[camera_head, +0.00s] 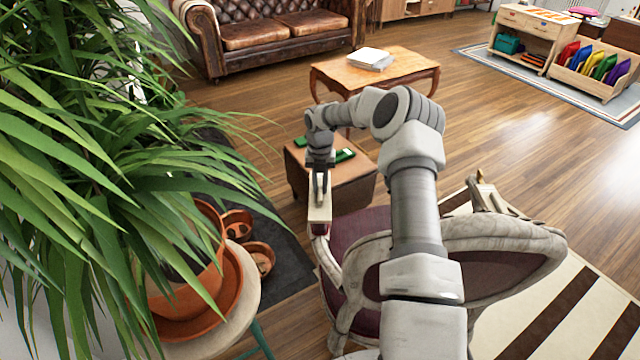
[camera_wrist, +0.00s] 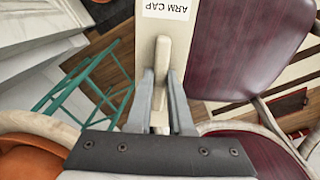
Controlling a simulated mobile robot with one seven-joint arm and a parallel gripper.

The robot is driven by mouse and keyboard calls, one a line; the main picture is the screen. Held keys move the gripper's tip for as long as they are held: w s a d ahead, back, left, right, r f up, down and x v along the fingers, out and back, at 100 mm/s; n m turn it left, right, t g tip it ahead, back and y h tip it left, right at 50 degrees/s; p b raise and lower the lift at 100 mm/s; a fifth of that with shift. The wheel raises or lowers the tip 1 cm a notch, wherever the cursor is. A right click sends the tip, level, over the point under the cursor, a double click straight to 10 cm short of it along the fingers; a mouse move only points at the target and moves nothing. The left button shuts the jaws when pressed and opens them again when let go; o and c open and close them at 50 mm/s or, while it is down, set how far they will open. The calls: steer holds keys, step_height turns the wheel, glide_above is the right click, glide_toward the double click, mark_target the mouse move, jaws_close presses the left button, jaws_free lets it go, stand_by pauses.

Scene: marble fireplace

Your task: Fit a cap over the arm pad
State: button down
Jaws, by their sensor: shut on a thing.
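My gripper (camera_head: 319,188) is shut on the upright handle of a cream arm cap (camera_head: 319,213). In the wrist view the fingers (camera_wrist: 161,82) pinch the handle, and the cap (camera_wrist: 183,45) bears a label reading "ARM CAP". The cap is over the left-hand arm of a pale wooden armchair (camera_head: 552,240) with purple upholstery. A dark red patch shows just under the cap's near end; I cannot tell if it is the arm pad. Whether cap and pad touch is hidden. The purple seat (camera_wrist: 240,50) lies beside the cap in the wrist view.
A brown side table (camera_head: 350,185) with green items (camera_head: 345,155) stands just beyond the chair arm. A large potted plant (camera_head: 190,290) is close on the left, its leaves reaching near my gripper. A wooden coffee table (camera_head: 410,65) and leather sofa (camera_head: 270,35) stand farther back.

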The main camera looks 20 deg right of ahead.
steer(key=shift+f+b, duration=1.35)
steer(key=shift+f, duration=1.15)
steer(key=c, duration=0.7)
jaws_free()
steer(key=shift+c, duration=0.2)
step_height(320, 180, up, 18)
steer(key=p, duration=0.2)
steer(key=shift+f+p, duration=0.25)
steer(key=shift+p, duration=0.05)
